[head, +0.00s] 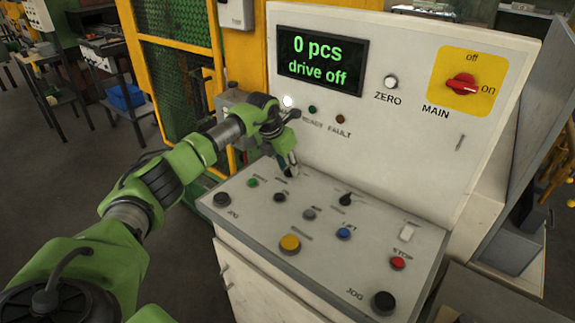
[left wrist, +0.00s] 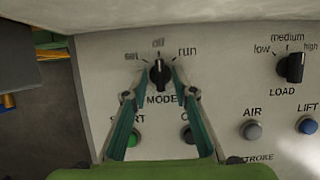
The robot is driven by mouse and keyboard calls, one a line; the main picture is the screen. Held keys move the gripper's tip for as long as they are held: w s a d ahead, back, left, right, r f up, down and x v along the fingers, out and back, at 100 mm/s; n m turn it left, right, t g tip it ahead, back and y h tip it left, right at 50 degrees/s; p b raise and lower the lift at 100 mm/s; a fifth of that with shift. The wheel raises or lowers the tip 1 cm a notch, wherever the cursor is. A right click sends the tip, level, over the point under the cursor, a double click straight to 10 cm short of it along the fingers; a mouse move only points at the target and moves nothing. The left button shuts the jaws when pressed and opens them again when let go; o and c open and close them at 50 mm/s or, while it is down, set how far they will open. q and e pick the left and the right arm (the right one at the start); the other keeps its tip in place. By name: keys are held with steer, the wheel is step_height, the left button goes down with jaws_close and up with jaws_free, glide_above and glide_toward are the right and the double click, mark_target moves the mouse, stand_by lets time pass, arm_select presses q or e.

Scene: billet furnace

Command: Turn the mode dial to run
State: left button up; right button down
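The mode dial (left wrist: 159,74) is a black knob on the sloping grey console, with set, off and run printed around it. Its pointer stands upright, toward off. My left gripper (left wrist: 159,80) is over it, one finger on each side of the knob. The fingers look slightly apart from it, though contact is hard to judge. In the head view my left gripper (head: 289,168) points down at the far left part of the console (head: 262,222), and its hand hides the dial. My right gripper is not in view.
The load dial (left wrist: 291,67) is to the right of the mode dial. The green start button (left wrist: 134,138) is close below the left finger. A display (head: 322,60) reads "0 pcs, drive off". The red main switch (head: 461,85) is on. A stop button (head: 398,263) is at right.

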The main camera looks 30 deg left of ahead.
arm_select(q)
steer(key=shift+c, duration=1.1)
jaws_close()
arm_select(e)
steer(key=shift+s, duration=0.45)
